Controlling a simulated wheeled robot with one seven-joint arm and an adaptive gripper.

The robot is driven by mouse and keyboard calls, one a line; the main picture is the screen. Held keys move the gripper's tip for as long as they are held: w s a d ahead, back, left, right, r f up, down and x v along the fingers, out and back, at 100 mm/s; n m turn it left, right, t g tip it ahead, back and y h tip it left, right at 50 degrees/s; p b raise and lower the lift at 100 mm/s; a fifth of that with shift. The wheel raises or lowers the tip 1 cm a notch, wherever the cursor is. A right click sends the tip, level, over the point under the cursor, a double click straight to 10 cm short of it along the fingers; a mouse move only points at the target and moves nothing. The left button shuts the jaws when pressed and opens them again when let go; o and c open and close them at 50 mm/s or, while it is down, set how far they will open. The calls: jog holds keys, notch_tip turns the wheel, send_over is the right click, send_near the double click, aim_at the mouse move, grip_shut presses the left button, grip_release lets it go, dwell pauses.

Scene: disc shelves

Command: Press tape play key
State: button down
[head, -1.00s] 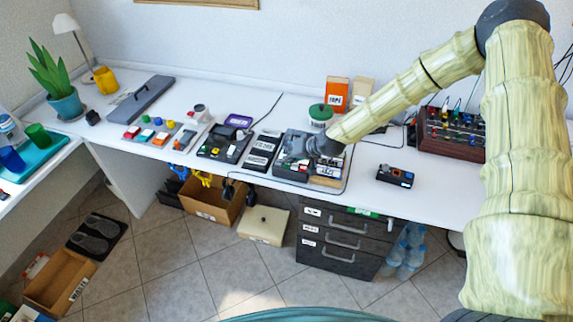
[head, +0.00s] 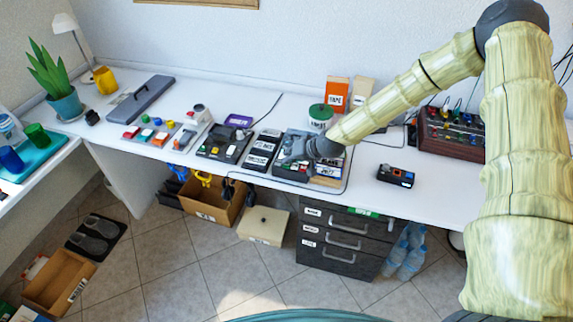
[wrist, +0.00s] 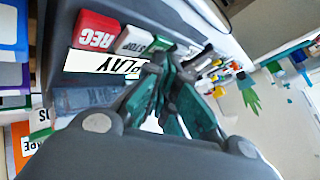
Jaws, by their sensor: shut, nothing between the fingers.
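The tape deck (head: 288,173) is a dark grey box on the long white desk, partly covered by my gripper in the head view. In the wrist view its red REC key (wrist: 97,33) and pale STOP key (wrist: 145,42) sit in a row. A white PLAY label (wrist: 100,64) lies along that row, its end by the fingers. My gripper (wrist: 160,62) is shut and empty, with its teal fingertips at the keys beside the PLAY label and STOP key. The fingers hide what is under them, and I cannot tell whether they touch or push a key down.
A black device (head: 262,150) with white labels stands just left of the deck. Small boxes (head: 328,170) are close on its right. A green-lidded jar (head: 320,117) and an orange TAPE box (head: 337,95) stand behind. The desk's right part is mostly clear around a small black gadget (head: 395,176).

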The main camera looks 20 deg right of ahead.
jog(key=shift+r, duration=0.1)
jog(key=shift+r+p, duration=0.45)
jog(key=shift+r, duration=0.3)
notch_tip(320, 180, up, 5)
jog(key=p, duration=0.2)
jog(key=shift+p, duration=0.35)
dwell(0.4)
jog(key=shift+f, duration=0.1)
dwell(0.5)
